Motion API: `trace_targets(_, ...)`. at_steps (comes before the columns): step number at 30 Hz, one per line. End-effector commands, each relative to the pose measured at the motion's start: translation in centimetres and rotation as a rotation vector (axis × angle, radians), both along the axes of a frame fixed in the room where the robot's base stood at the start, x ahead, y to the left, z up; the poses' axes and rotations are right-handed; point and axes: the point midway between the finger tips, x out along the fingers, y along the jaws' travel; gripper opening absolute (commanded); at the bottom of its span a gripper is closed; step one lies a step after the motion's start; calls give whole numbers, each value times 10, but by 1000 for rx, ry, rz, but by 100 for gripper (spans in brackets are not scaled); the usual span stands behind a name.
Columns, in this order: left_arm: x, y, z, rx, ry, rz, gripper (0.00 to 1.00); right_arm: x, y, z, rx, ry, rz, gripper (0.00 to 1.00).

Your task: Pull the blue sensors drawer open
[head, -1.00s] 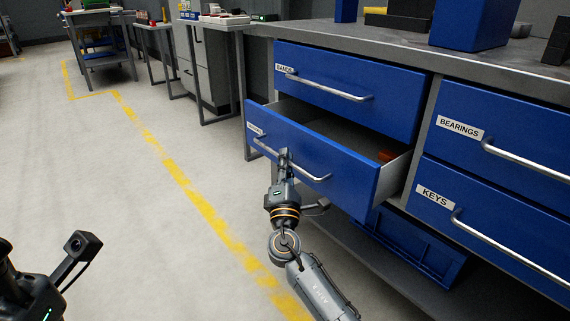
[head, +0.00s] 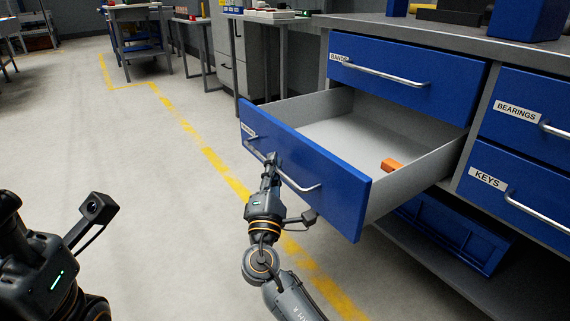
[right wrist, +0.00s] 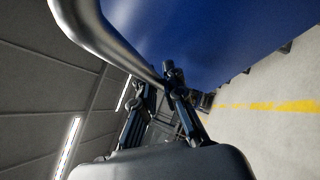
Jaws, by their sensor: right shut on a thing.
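The blue drawer (head: 320,180) under the drawer labelled BANDS is pulled well out of the workbench; its own small label is too small to read. Its grey inside shows, with an orange block (head: 392,165) near the front right. My right gripper (head: 270,162) is shut on the drawer's metal bar handle (head: 303,186). In the right wrist view the handle (right wrist: 115,50) runs to the fingers (right wrist: 158,82), against the blue front. My left arm shows at the lower left of the head view; its fingertips are out of view.
The closed BANDS drawer (head: 400,82) is above, with the BEARINGS drawer (head: 530,112) and KEYS drawer (head: 520,185) to the right. A blue bin (head: 455,235) sits on the low shelf. Floor with a yellow line (head: 205,150) is clear to the left.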

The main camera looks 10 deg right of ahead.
Motion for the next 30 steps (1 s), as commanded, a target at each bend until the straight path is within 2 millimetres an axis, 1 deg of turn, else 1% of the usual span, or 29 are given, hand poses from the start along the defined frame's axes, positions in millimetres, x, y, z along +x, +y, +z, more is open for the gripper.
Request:
trace_targets(5,0,0,0,1,0,0,40,-2,6,-2,2,4,-1,0)
trace_targets(14,-1,0,1,1,-4,0,40,-2,6,-2,1,3,-2,0)
trace_targets(15,-1,0,1,1,-5,0,40,-2,6,-2,1,3,-2,12)
trace_targets(16,-2,0,1,1,-5,0,40,-2,6,-2,1,3,-2,18)
trace_targets(17,-2,0,1,0,-6,0,40,-2,6,-2,1,3,-2,21)
trace_targets(26,-3,1,1,-2,-9,2,40,-3,6,-1,1,2,-1,21)
trace_targets(30,-2,1,1,-1,-7,1,40,-13,9,-7,1,2,-1,21)
